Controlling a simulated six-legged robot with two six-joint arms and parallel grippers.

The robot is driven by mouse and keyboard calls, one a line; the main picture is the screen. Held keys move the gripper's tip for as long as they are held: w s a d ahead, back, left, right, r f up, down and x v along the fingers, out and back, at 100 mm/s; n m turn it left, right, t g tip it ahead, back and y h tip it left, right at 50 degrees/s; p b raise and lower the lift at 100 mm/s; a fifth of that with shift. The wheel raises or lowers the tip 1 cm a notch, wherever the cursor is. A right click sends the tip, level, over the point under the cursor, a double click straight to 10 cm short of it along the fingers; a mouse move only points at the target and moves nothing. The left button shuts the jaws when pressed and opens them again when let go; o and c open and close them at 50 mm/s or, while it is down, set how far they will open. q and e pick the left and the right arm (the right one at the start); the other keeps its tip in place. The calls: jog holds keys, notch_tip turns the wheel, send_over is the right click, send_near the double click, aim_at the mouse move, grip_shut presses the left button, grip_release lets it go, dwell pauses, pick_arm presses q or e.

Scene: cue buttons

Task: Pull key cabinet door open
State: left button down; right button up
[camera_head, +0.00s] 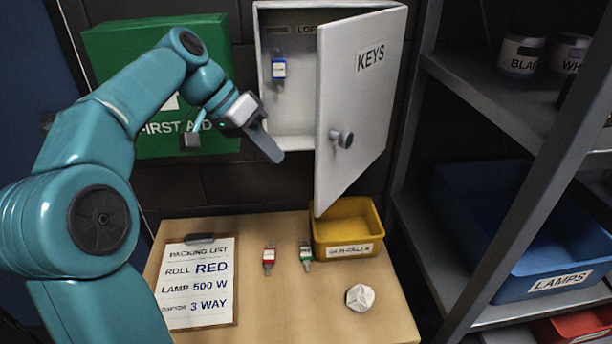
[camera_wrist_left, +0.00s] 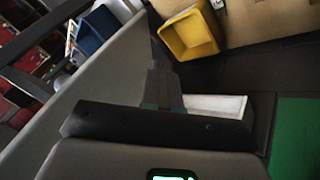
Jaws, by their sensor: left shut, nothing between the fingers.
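The white key cabinet (camera_head: 290,100) hangs on the wall at the top middle of the head view. Its door (camera_head: 362,95), marked KEYS, stands open and swung out to the right. A round grey knob (camera_head: 341,138) sits on the door's face. Inside hangs a key with a blue tag (camera_head: 279,68). My left gripper (camera_head: 274,152) is shut and empty in front of the cabinet's lower opening, left of the door and apart from the knob. In the left wrist view the gripper (camera_wrist_left: 160,75) shows beside a large pale panel. My right gripper is not in view.
A green first aid box (camera_head: 185,130) is left of the cabinet, behind my arm. The wooden table (camera_head: 300,310) below holds a packing list (camera_head: 198,283), red (camera_head: 269,259) and green (camera_head: 305,255) tags, a yellow bin (camera_head: 348,225) and a whitish round object (camera_head: 360,297). Shelves (camera_head: 500,95) stand right.

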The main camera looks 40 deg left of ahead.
pick_arm(q)
jog(key=w+d+f+p, duration=0.1)
jog(key=w+d+f, duration=0.2)
jog(key=d, duration=0.3)
jog(key=shift+d+f, duration=0.15)
jog(key=shift+f, duration=0.65)
jog(key=shift+w+f, duration=0.1)
jog(key=shift+w, duration=0.05)
